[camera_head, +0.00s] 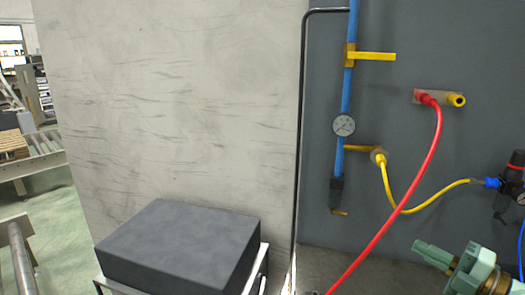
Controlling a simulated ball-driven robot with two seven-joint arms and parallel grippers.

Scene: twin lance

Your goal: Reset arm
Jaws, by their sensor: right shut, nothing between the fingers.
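My right gripper (424,249) is at the lower right, in front of the dark grey wall panel. Its pale green fingers point left and are closed together, with nothing visible between them. It is apart from the hoses and the wall. Part of my right arm is cut off by the frame edge. My left gripper is not in view.
A dark grey block (180,240) sits on a white-framed stand at lower centre-left. A blue pipe (347,95) with a gauge (343,125) and yellow handles runs down the panel. A red hose (411,190) and yellow hose (432,199) hang left and above my right gripper.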

